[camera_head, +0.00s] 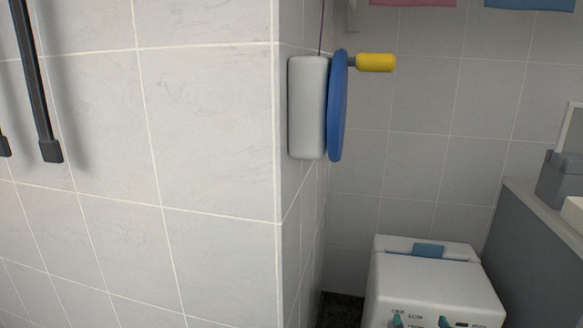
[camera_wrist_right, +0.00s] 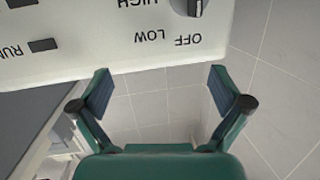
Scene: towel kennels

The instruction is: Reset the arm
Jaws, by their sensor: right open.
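My right gripper (camera_head: 421,321) shows only as two teal fingertips at the bottom edge of the head view, in front of a white machine (camera_head: 432,276). In the right wrist view my right gripper (camera_wrist_right: 158,85) is open, with its dark blue finger pads wide apart and nothing between them. The machine's white front panel (camera_wrist_right: 90,35) lies just beyond the fingertips, with the labels OFF, LOW, HIGH and RUN. A dark knob (camera_wrist_right: 196,7) and a dark button (camera_wrist_right: 43,45) sit on it. My left gripper is not in view.
A tiled wall corner (camera_head: 278,180) stands at the left, with a black bar (camera_head: 36,85) on it. A grey-white box (camera_head: 307,108) and a blue disc (camera_head: 338,105) with a yellow handle (camera_head: 376,62) are on the corner's side face. A grey counter (camera_head: 530,235) stands at the right.

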